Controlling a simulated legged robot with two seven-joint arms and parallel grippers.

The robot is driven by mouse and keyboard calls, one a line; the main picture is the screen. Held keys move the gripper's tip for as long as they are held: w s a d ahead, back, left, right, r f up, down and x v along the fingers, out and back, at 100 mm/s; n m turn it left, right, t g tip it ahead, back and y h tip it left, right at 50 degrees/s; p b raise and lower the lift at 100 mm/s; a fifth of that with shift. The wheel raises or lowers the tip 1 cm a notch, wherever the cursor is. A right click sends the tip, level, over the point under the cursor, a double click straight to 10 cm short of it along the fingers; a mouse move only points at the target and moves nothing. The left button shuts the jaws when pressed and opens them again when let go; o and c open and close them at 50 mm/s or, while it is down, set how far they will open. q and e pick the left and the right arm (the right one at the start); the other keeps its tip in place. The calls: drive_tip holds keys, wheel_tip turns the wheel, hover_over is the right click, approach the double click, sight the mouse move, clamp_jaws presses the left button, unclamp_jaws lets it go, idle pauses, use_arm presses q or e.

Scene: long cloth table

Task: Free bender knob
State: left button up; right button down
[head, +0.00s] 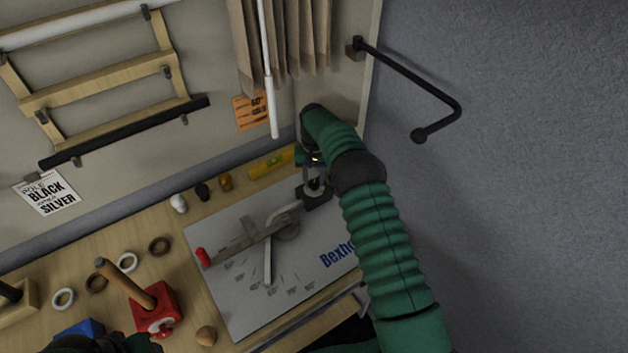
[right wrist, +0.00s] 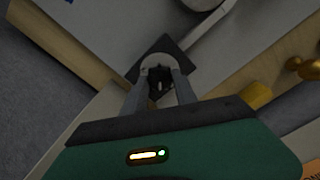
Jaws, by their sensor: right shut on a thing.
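The bender (head: 262,232) is a grey metal tool with long arms and a red-tipped handle (head: 202,257), lying on a grey board (head: 215,285). At its right end is a dark square block (head: 322,197) with a round grey knob (right wrist: 158,62) on it. My right gripper (head: 315,180) reaches down over this block, and its two fingers (right wrist: 160,88) are closed around the knob. The fingers hide part of the knob. Of my left arm, only a dark green part shows at the bottom left edge; its fingers cannot be made out.
A black bar (head: 410,78) juts from the wall at right.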

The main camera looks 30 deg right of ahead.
drive_tip(key=n, duration=0.3)
drive_tip(key=shift+n, duration=0.3)
drive_tip(key=shift+w+n, duration=0.1)
drive_tip(key=shift+n, duration=1.8)
drive_tip(key=shift+r, duration=0.1)
drive_tip(key=c, duration=1)
unclamp_jaws()
drive_tip(key=shift+o, duration=0.2)
wheel_tip(320, 180, up, 8)
drive_tip(key=b, duration=0.2)
wheel_tip(320, 180, up, 9)
drive_tip(key=p, duration=0.2)
hover_over(314, 182)
drive_tip(key=shift+f, duration=0.25)
